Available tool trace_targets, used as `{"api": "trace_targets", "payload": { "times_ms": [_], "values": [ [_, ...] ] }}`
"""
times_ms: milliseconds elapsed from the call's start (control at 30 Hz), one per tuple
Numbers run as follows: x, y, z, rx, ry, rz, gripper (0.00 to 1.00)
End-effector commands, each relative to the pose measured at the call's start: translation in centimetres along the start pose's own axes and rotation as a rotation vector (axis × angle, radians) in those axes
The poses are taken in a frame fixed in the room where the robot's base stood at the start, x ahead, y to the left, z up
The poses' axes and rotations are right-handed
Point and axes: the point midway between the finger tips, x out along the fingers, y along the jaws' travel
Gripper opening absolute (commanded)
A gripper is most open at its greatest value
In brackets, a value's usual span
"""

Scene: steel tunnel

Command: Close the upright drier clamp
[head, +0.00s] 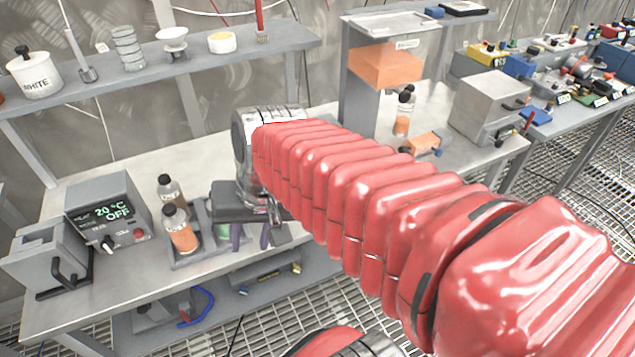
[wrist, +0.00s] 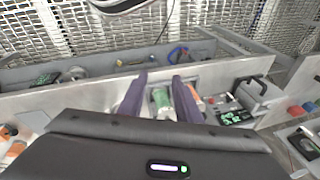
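My gripper (wrist: 160,90) is open, its two purple fingers apart over the bench's front part. A green-and-clear item (wrist: 162,100) shows between the fingers in the wrist view; I cannot tell whether they touch it. In the head view my gripper (head: 252,237) is partly hidden by my red arm, beside a grey bottle tray (head: 188,258). I cannot surely identify the upright drier or its clamp. A tall grey stand (head: 357,85) with an orange block stands behind my arm. A grey box with a black handle (head: 45,262) stands at the far left.
A controller reading "20 °C OFF" (head: 108,212) and two bottles with dark caps (head: 181,232) stand left of my gripper. A shelf (head: 150,75) with a white pot runs behind. A grey box (head: 488,106) stands right. The bench middle-left is clear.

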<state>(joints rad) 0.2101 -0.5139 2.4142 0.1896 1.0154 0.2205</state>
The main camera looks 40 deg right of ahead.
Motion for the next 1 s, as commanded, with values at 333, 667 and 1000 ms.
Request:
{"api": "trace_targets", "payload": {
  "times_ms": [333,667,1000],
  "values": [
    [3.1,1.9,-2.4,0.588,-0.257,-0.049,0.31],
    [5.5,4.2,-5.7,1.135,-0.502,-0.115,0.31],
    [7.6,8.3,-9.9,1.671,-0.78,-0.214,0.31]
  ]
}}
